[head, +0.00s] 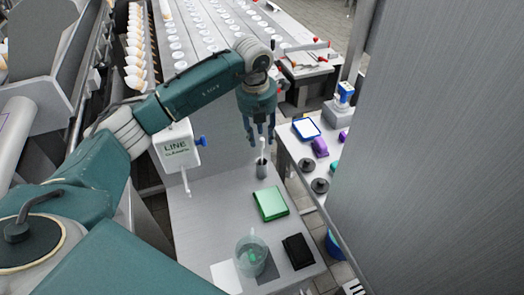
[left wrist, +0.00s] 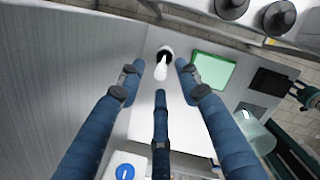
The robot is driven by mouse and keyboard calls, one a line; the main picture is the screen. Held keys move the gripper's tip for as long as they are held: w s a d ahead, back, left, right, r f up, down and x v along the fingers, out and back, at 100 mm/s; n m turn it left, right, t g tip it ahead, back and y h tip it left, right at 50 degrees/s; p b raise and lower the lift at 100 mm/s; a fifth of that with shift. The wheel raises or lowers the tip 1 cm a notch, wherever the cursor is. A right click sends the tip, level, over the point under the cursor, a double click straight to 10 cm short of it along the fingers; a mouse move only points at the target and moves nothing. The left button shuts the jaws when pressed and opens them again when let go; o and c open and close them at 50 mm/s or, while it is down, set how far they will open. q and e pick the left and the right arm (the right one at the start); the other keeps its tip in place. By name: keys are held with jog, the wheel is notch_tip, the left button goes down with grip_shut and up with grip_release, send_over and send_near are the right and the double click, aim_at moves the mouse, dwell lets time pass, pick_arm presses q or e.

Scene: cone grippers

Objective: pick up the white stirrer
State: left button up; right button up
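The white stirrer (head: 262,147) stands upright in a small dark cup (head: 261,170) on the grey table. In the left wrist view the stirrer (left wrist: 161,68) shows end-on between the fingertips, with the cup's dark mouth (left wrist: 165,51) behind it. My left gripper (head: 257,137) is just above the cup, fingers pointing down. Its three blue fingers (left wrist: 160,78) are spread open around the stirrer's upper end, with visible gaps and nothing held. A dark gripper-like part at the right edge of the left wrist view seems to be my right gripper (left wrist: 308,97); its fingers are too small to read.
A green box (head: 271,203), a clear jar (head: 250,256) and a black pad (head: 298,251) stand nearer on the table. A white LINE box (head: 177,146) is left of the cup. A tall grey panel (head: 440,150) closes the right side.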

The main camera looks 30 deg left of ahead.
aim_at(262, 139)
pick_arm(q)
notch_tip(262, 139, down, 4)
jog(key=shift+w+r+p, duration=0.15)
jog(key=shift+r+p, duration=0.1)
jog(key=shift+p, duration=0.55)
jog(key=shift+w+f, duration=0.1)
jog(key=shift+f, duration=0.3)
jog(key=c, duration=0.8)
jog(key=shift+r, duration=0.2)
